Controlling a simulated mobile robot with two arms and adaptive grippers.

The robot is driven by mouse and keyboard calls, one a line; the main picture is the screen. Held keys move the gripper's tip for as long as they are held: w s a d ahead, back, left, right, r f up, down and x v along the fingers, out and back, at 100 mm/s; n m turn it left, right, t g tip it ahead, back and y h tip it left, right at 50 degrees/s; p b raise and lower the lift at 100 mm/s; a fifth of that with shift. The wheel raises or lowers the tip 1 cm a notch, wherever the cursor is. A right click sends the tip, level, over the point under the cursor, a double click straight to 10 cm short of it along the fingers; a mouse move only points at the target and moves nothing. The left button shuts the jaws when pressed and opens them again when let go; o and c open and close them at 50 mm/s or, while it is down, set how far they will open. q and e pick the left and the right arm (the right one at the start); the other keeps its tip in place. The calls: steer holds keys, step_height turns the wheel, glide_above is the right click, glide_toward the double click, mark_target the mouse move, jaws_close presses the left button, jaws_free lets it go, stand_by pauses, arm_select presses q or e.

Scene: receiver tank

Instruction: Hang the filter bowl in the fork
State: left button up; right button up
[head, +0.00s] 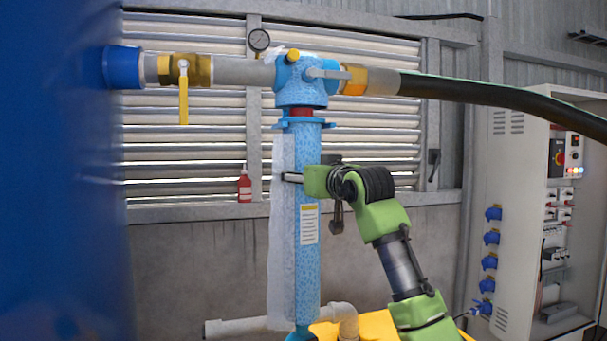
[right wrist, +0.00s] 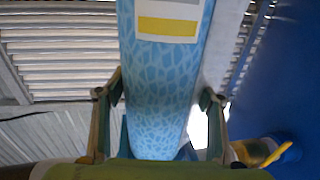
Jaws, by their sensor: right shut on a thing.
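The filter bowl (head: 307,265) is a long, upright light-blue speckled cylinder with a white label, below the blue filter head (head: 300,85). A blue collar (head: 303,123) is at its top, and a red band (head: 301,112) shows between collar and head. My right gripper (head: 292,178) is shut on the bowl's upper half, its arm coming from the lower right. In the right wrist view the bowl (right wrist: 160,95) runs between the two fingers of the gripper (right wrist: 161,88), under its label. I cannot clearly make out the fork. My left gripper is not in view.
A pipe with a yellow-handled valve (head: 183,90) is left of the head, a black hose (head: 480,91) right. A white ragged strip (head: 280,230) runs behind the bowl. A red bottle (head: 244,186) stands on the ledge. A large blue surface (head: 55,200) fills the left; a cabinet (head: 515,220) stands right.

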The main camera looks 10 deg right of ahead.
steer(key=shift+s+r, duration=0.2)
steer(key=shift+r, duration=0.2)
steer(key=o, duration=2)
steer(key=shift+s+a+f, duration=0.1)
steer(key=shift+s, duration=0.15)
steer(key=shift+w+f, duration=0.15)
steer(key=shift+f, duration=0.5)
steer(key=shift+s+b, duration=0.3)
steer(key=shift+b, duration=0.35)
steer(key=s+b, duration=0.1)
steer(key=s, duration=0.2)
steer(key=s+d+b, duration=0.1)
steer(key=s+b, duration=0.1)
steer(key=s, duration=0.1)
steer(key=s+d+b, duration=0.1)
steer(key=s+b, duration=0.1)
steer(key=s, duration=0.2)
steer(key=shift+d+r, duration=0.1)
steer(key=shift+r, duration=0.2)
